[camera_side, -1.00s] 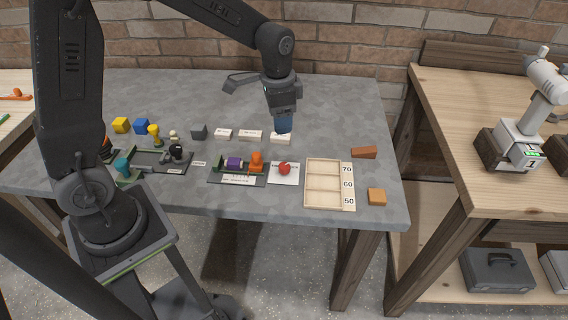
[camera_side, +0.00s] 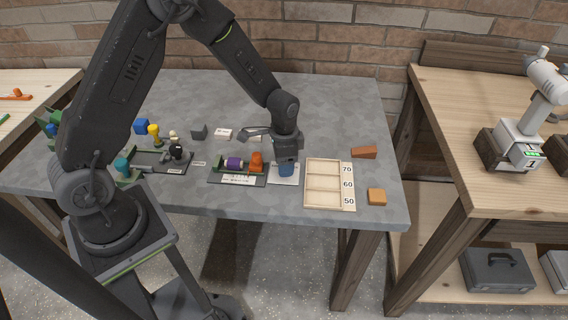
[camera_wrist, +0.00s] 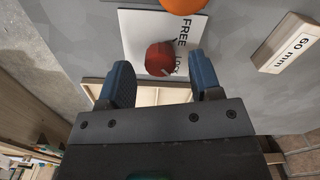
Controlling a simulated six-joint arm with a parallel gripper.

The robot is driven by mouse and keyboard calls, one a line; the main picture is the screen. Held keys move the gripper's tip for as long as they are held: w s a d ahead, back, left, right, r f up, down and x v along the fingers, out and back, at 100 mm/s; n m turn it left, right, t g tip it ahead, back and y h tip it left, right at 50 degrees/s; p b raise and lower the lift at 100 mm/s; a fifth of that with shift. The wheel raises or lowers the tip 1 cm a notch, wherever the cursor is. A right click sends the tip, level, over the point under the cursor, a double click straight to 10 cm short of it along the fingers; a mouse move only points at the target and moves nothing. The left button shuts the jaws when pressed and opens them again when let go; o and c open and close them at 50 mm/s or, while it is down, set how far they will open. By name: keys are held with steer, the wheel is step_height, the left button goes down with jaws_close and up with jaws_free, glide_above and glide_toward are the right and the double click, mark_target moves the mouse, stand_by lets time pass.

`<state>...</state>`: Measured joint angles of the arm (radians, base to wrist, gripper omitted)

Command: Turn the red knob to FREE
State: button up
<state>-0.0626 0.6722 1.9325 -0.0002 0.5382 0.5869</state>
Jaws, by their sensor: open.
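The red knob (camera_wrist: 159,58) sits on a white card (camera_wrist: 135,30) printed FREE and LOCK. In the wrist view a pale pointer mark on the knob is at its lower right, on the side of the word LOCK. My gripper (camera_wrist: 155,80) is open, its two blue fingers spread on either side of the knob's near side. I cannot tell whether either finger touches it. In the side view my gripper (camera_side: 286,170) is low over the white card (camera_side: 275,180) and hides the knob.
A wooden tray (camera_side: 308,187) marked 50, 60 and 70 lies just right of the card. An orange part (camera_side: 256,160) on a dark board stands close left. An orange block (camera_side: 377,196) and a brown block (camera_side: 364,152) lie farther right. White labelled blocks (camera_side: 223,134) lie behind.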

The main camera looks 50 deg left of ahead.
steer(key=shift+f, duration=0.65)
steer(key=shift+c, duration=0.4)
steer(key=c, duration=0.9)
steer(key=shift+o, duration=0.2)
